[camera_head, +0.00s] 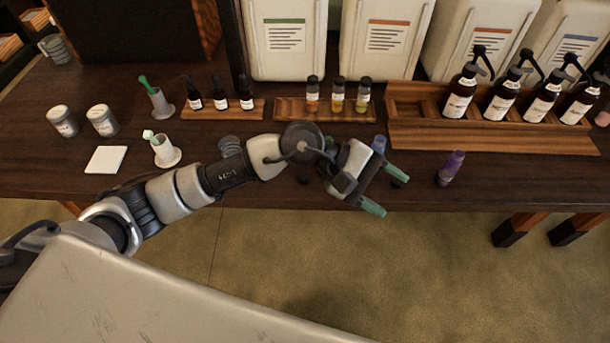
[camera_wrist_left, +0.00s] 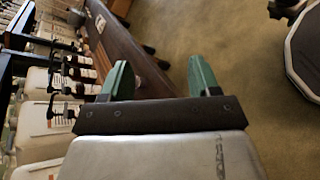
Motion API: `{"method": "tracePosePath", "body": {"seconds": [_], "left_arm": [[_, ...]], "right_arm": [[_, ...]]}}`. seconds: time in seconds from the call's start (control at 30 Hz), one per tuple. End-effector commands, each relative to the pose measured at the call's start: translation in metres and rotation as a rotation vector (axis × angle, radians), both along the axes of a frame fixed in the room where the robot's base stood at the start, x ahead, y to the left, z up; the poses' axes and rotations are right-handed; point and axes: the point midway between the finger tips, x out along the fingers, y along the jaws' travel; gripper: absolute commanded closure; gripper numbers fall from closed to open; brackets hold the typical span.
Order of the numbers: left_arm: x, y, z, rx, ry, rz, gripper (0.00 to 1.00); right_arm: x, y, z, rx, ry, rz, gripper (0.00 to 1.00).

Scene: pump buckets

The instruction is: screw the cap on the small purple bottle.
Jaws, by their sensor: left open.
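The small purple bottle (camera_head: 450,168) stands on the dark wooden table near its front edge; I cannot tell whether a cap is on its top. A small dark piece (camera_head: 398,183), possibly a cap, lies on the table just behind the jaws. My left gripper (camera_head: 385,190) is open with green-tipped fingers, at the table's front edge, to the left of the purple bottle and apart from it. In the left wrist view the left gripper (camera_wrist_left: 162,78) has nothing between its fingers. My right gripper is not in view.
A blue bottle (camera_head: 379,145) stands just behind the left gripper. Another small dark piece (camera_head: 303,180) lies under my left arm. Wooden racks hold pump bottles (camera_head: 459,95) and small vials (camera_head: 338,97). Large white containers (camera_head: 385,40) stand behind. The table front right of the purple bottle is clear.

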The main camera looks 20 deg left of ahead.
Motion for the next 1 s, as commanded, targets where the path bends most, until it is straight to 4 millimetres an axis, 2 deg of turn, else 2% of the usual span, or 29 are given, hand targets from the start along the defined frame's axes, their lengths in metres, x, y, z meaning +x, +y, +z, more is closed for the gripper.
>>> {"method": "tracePosePath", "body": {"seconds": [0.1,0.2,0.3,0.43,0.6,0.9,1.0], "left_arm": [[0.019,0.037,-0.028,0.343,-0.251,-0.165,0.38],[0.038,0.077,-0.043,0.61,-0.395,-0.291,0.38],[0.056,0.115,-0.046,0.833,-0.48,-0.393,0.38],[0.072,0.153,-0.042,1.034,-0.525,-0.48,0.38],[0.079,0.172,-0.038,1.139,-0.54,-0.525,0.38],[0.079,0.173,-0.038,1.142,-0.537,-0.528,0.38],[0.079,0.173,-0.046,1.141,-0.534,-0.528,0.38]], "right_arm": [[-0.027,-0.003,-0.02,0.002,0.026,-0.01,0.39],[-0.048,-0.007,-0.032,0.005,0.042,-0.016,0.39],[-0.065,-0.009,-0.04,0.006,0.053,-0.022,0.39],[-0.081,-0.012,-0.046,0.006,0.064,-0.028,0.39],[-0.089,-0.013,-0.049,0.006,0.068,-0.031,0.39],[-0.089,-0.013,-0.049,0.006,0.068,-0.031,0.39],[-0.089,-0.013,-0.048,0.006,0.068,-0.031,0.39]]}}
